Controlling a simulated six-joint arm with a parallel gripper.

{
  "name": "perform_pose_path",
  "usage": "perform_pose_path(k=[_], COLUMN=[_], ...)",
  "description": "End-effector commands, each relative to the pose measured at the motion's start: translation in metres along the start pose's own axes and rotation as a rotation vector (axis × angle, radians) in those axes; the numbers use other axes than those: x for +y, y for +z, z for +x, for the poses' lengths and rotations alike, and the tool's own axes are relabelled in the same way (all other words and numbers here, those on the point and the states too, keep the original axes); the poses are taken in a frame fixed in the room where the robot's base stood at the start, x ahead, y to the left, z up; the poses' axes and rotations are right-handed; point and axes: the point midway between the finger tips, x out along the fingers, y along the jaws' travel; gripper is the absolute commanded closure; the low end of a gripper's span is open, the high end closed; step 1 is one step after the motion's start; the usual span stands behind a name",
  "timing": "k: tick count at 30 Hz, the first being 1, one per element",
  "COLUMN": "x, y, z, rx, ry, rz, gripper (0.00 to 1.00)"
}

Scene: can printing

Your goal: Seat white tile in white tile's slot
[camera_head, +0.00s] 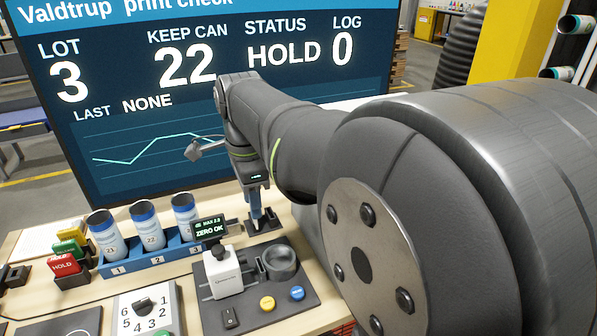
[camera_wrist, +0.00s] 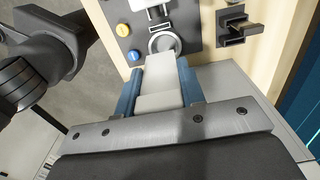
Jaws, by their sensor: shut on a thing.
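The white tile (camera_wrist: 160,75) is a pale block held between the blue fingers of my gripper (camera_wrist: 160,90) in the wrist view. Its near end is hidden by the gripper body. In the head view my gripper (camera_head: 256,217) points down behind the measuring station, its blue fingers shut on the tile, which barely shows. A dark holder (camera_wrist: 238,32) with an upright piece stands at upper right in the wrist view, apart from the tile. I cannot tell whether it is the white tile's slot.
A grey ring holder (camera_head: 281,262) and a white gauge (camera_head: 222,273) stand close by, with yellow (camera_head: 267,303) and blue (camera_head: 297,293) buttons. A blue rack (camera_head: 160,254) holds three cans at left. A large screen (camera_head: 190,100) rises behind.

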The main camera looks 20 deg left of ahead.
Motion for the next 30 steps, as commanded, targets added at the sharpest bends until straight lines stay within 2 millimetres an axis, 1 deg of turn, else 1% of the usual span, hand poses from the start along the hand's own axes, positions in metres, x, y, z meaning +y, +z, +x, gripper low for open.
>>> perform_pose_path(k=[8, 11, 13, 17, 24, 27, 30], x=[-0.001, -0.007, -0.016, -0.045, -0.111, -0.134, -0.152], y=[0.000, -0.002, -0.005, -0.015, -0.045, -0.057, -0.068], z=[0.000, 0.001, 0.004, 0.011, 0.038, 0.051, 0.062], rx=[0.000, 0.000, 0.000, 0.000, 0.000, 0.000, 0.000], ry=[0.000, 0.001, 0.002, 0.004, 0.005, 0.004, 0.003], rz=[0.000, 0.001, 0.002, 0.002, 0.003, 0.003, 0.001], gripper=[0.90, 0.90, 0.90, 0.90, 0.90, 0.90, 0.90])
